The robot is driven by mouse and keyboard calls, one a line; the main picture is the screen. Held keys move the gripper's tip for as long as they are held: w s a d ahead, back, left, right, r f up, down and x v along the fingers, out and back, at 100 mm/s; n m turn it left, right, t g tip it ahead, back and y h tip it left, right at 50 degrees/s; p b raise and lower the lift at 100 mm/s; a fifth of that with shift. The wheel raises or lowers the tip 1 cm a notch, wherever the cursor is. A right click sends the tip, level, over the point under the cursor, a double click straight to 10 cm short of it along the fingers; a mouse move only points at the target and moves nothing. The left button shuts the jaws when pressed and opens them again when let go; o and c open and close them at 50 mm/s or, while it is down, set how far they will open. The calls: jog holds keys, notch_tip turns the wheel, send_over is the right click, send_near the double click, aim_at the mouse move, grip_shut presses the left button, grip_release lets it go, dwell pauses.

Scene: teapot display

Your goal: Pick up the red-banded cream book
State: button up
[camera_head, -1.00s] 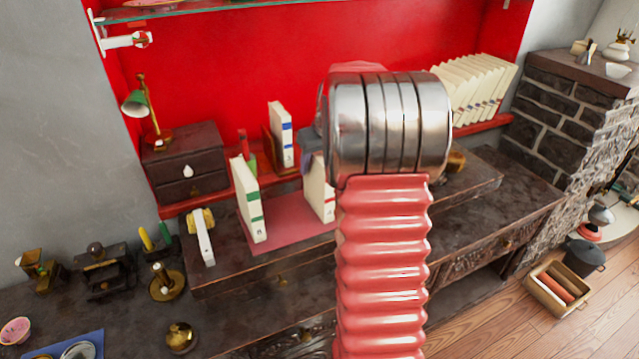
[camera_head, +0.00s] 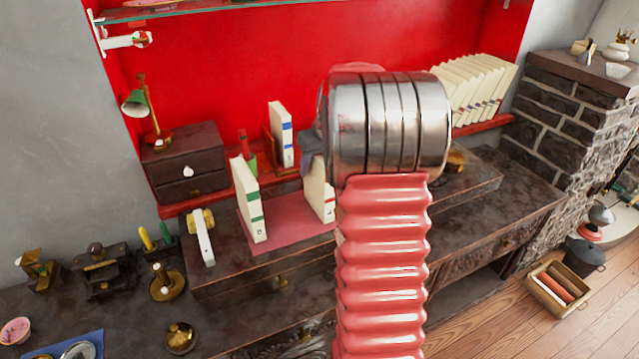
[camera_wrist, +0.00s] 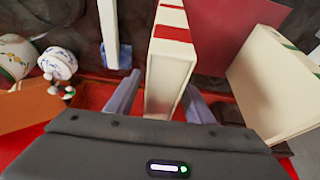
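The red-banded cream book (camera_wrist: 170,68) stands upright in the wrist view, with red bands on its spine. In the head view its lower part (camera_head: 326,205) shows left of my arm; the rest is hidden. My gripper (camera_wrist: 165,97) is open, with one grey finger on each side of the book. Small gaps show between the fingers and the book near the finger bases. Whether the fingertips touch it I cannot tell. In the head view my gripper is mostly hidden behind my silver wrist and red ribbed arm.
A green-banded cream book (camera_head: 249,200) stands on the red mat (camera_head: 283,222), close to the gripper in the wrist view (camera_wrist: 272,80). A blue-banded book (camera_head: 281,135) stands behind. White porcelain pots (camera_wrist: 58,62) and a narrow white object (camera_wrist: 108,30) lie left in the wrist view.

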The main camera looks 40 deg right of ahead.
grip_shut()
dwell(0.4)
dwell(0.9)
